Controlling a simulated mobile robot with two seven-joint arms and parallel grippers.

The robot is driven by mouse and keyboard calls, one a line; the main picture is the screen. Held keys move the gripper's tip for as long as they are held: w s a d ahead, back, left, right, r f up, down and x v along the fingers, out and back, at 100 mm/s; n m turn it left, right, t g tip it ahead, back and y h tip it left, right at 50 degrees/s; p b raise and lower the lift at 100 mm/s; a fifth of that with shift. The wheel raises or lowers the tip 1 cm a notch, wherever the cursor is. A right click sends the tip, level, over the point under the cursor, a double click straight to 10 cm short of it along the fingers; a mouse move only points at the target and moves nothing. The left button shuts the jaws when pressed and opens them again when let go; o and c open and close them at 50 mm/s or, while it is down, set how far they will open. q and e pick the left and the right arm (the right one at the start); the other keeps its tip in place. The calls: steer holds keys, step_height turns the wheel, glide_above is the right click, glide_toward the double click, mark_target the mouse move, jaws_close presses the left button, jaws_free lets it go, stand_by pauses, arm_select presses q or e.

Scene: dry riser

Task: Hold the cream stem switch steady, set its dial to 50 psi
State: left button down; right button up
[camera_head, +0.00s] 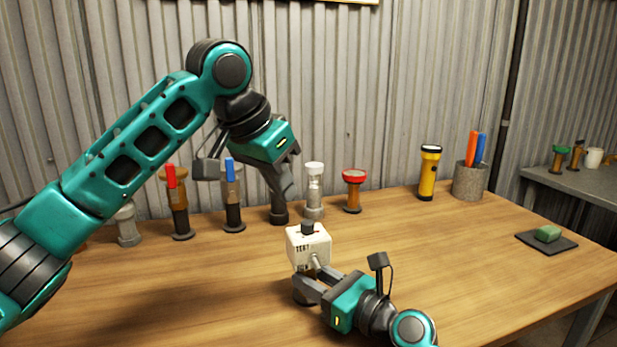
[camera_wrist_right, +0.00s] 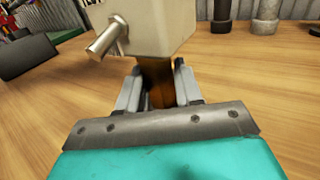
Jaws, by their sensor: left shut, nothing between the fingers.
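The cream stem switch (camera_head: 306,250) is a cream box with dark lettering, a dark knob on top (camera_head: 308,227) and a short metal spout. It stands upright near the table's middle on a brown stem (camera_wrist_right: 158,85). The dial's reading is too small to make out. My right gripper (camera_head: 310,284) comes in low from the right and is shut on the stem just below the box; its fingers flank the stem in the right wrist view (camera_wrist_right: 158,92). My left gripper (camera_head: 285,190) is shut and empty, pointing down above and slightly left of the knob, apart from it.
Several stem fittings stand in a row at the back, including a red-topped one (camera_head: 354,188) and a pale-topped one (camera_head: 314,192). A yellow flashlight (camera_head: 428,175), a grey pen cup (camera_head: 468,183) and a green block on a dark mat (camera_head: 530,240) are right. The table's middle right is clear.

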steer(key=o, duration=0.4)
steer(key=shift+o, duration=0.2)
